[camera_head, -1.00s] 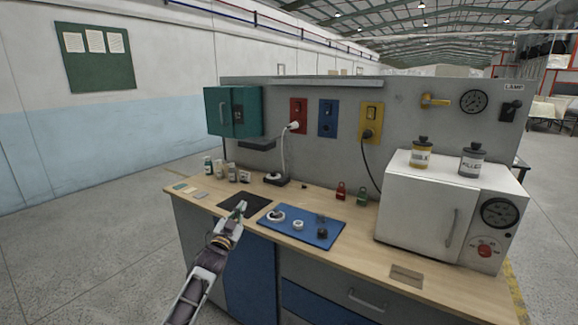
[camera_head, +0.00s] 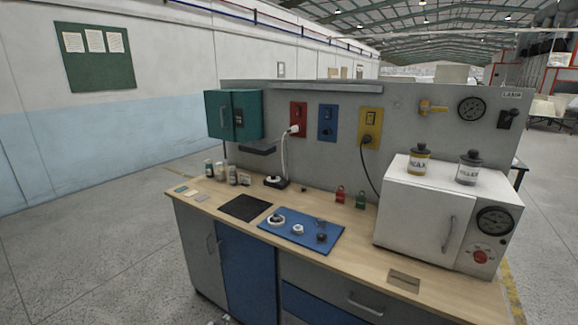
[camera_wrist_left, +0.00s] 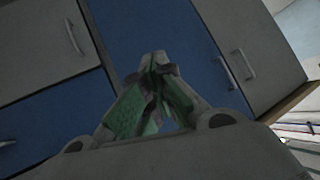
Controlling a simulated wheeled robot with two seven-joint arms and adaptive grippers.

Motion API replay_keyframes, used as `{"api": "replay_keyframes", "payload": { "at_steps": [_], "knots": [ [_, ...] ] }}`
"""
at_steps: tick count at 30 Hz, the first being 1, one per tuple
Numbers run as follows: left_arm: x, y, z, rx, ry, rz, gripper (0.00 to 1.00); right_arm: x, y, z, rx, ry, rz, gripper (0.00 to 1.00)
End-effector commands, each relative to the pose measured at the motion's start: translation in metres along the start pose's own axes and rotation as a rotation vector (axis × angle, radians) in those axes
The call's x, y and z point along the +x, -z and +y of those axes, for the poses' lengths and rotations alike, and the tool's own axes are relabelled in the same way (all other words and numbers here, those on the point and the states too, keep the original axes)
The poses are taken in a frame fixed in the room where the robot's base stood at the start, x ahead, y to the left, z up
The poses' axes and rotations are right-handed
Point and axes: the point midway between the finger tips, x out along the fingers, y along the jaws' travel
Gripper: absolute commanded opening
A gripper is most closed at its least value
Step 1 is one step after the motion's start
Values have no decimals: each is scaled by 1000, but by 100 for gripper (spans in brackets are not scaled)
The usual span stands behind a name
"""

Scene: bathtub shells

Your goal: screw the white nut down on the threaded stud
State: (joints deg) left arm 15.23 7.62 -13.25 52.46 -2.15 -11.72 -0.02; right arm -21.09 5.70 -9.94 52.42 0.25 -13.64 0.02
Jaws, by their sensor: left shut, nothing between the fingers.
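On the blue mat (camera_head: 270,231) on the bench lie a white ring-shaped piece (camera_head: 277,220) at the left, a small white piece (camera_head: 298,229) in the middle and a dark round piece (camera_head: 322,238) at the right. The middle white piece looks like the nut. They are too small to tell which one bears the threaded stud. My left gripper (camera_wrist_left: 155,66) is shut and empty in the left wrist view, its fingertips together in front of the blue and grey cabinet doors, away from the mat. My right gripper is not in view.
A black pad (camera_head: 245,207) lies left of the mat. A lamp-like stand (camera_head: 276,182) and several bottles (camera_head: 232,175) stand behind it. A white oven (camera_head: 415,215) fills the bench's right side. Red (camera_head: 340,194) and green (camera_head: 361,200) padlock-like items stand behind the mat.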

Motion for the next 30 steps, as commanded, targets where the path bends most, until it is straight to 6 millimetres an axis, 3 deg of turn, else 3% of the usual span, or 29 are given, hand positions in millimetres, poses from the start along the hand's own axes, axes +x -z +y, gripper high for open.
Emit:
{"api": "replay_keyframes", "payload": {
  "at_steps": [3, 14, 21, 30],
  "knots": [
    [-11, -55, 11, -16, -15, -93, 0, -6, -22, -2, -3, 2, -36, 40],
    [-67, -207, 48, -56, -56, -332, 0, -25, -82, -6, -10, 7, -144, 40],
    [-126, -298, 74, -71, -84, -479, 0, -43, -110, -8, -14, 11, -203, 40],
    [-223, -390, 109, -84, -124, -643, 0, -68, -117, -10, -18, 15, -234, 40]
  ]
}}
